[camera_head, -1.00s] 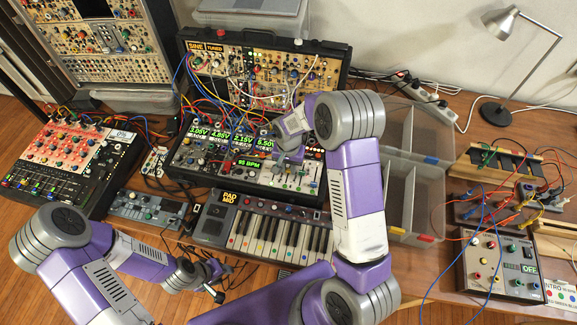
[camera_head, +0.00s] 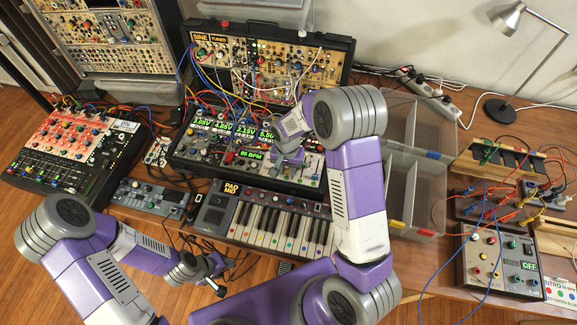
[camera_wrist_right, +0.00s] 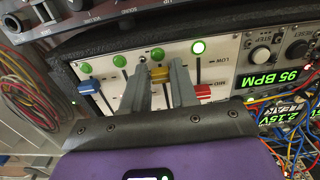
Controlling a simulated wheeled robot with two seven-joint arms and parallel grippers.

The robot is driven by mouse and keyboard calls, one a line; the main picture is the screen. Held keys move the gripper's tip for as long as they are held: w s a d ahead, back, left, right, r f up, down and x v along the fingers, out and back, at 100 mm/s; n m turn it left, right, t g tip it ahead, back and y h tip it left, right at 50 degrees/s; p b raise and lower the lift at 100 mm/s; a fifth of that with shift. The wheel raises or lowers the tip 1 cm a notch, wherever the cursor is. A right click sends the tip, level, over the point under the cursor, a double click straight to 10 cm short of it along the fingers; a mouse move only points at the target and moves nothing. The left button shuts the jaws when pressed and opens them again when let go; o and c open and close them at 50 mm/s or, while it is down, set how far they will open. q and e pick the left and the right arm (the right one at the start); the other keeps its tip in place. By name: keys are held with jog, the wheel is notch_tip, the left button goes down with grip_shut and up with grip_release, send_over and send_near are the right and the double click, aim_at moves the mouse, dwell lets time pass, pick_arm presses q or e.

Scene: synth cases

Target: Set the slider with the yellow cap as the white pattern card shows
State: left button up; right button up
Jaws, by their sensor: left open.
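The yellow-capped slider (camera_wrist_right: 159,75) sits on a pale panel (camera_wrist_right: 228,48) in the right wrist view, between a blue-capped slider (camera_wrist_right: 88,87) and a red-capped one (camera_wrist_right: 203,91). My right gripper (camera_wrist_right: 160,80) has a finger on each side of the yellow cap; whether they press on it is unclear. In the head view its fingers are hidden by the wrist. My left gripper (camera_head: 216,276) is open and empty at the table's front edge. A white card (camera_head: 561,294) with coloured marks lies at the far right, cut off by the picture edge; its pattern is unreadable.
A keyboard (camera_head: 283,224) lies in front of the slider module. A red mixer (camera_head: 68,150) stands at left, clear bins (camera_head: 414,190) at right. Patch cables (camera_wrist_right: 28,88) hang beside the panel in the wrist view. A toggle box (camera_head: 500,262) stands at right.

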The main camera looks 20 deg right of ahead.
aim_at(287, 171)
jog(key=shift+o, duration=0.3)
jog(key=shift+r, duration=0.1)
jog(key=shift+w+r, duration=0.1)
jog(key=shift+r, duration=0.25)
notch_tip(287, 171, up, 7)
jog(key=shift+f+p, duration=0.15)
jog(key=shift+p, duration=0.4)
